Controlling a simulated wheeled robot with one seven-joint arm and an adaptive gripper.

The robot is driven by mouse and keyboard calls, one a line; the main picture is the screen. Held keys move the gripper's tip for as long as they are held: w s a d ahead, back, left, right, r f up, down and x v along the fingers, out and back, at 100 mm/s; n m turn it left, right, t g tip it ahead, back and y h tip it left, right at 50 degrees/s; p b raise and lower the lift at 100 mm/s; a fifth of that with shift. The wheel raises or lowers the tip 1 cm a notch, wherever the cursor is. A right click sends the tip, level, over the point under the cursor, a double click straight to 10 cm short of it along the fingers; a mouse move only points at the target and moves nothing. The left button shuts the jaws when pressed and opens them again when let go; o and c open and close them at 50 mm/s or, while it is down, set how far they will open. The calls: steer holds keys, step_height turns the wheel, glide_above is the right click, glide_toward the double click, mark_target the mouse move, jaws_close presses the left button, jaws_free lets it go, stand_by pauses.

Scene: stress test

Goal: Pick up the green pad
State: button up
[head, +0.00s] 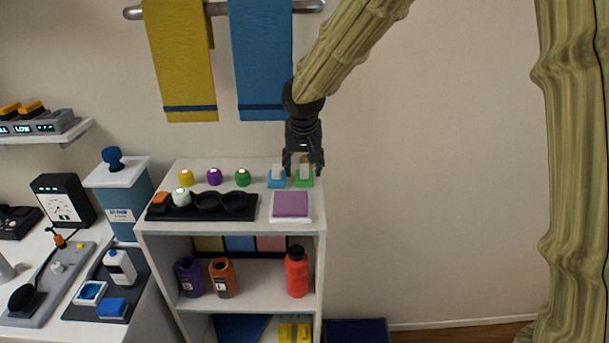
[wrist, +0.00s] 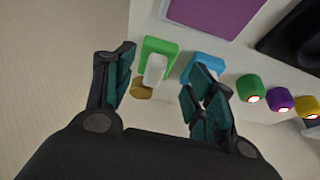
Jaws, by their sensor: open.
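The green pad (head: 304,182) is a small green block with a white upright piece on it, at the back right of the shelf unit's top. In the wrist view the green pad (wrist: 157,46) lies between and just beyond my fingertips. My gripper (head: 303,166) is open, pointing down over it; its fingers partly hide the pad in the head view. In the wrist view my gripper (wrist: 165,72) holds nothing. A similar blue pad (head: 276,183) stands close to the left; in the wrist view this blue pad (wrist: 206,68) is partly hidden by the right finger.
A white-edged purple pad (head: 291,204) lies in front. Yellow, purple and green (head: 242,177) domed pieces stand to the left, behind a black tray (head: 158,213). A small gold object (wrist: 141,90) is beside the green pad. Towels (head: 262,60) hang on the wall behind.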

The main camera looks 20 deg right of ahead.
mark_target(305, 170)
steer(key=shift+d+f, duration=0.1)
steer(key=p+x, duration=0.2)
steer(key=x, duration=0.1)
steer(key=shift+w+d+f, duration=0.2)
steer(key=shift+w+d, duration=0.05)
steer(key=shift+w, duration=0.05)
steer(key=shift+w+f, duration=0.2)
steer(key=shift+f, duration=0.4)
steer(key=shift+c, duration=0.4)
steer(key=c, duration=0.7)
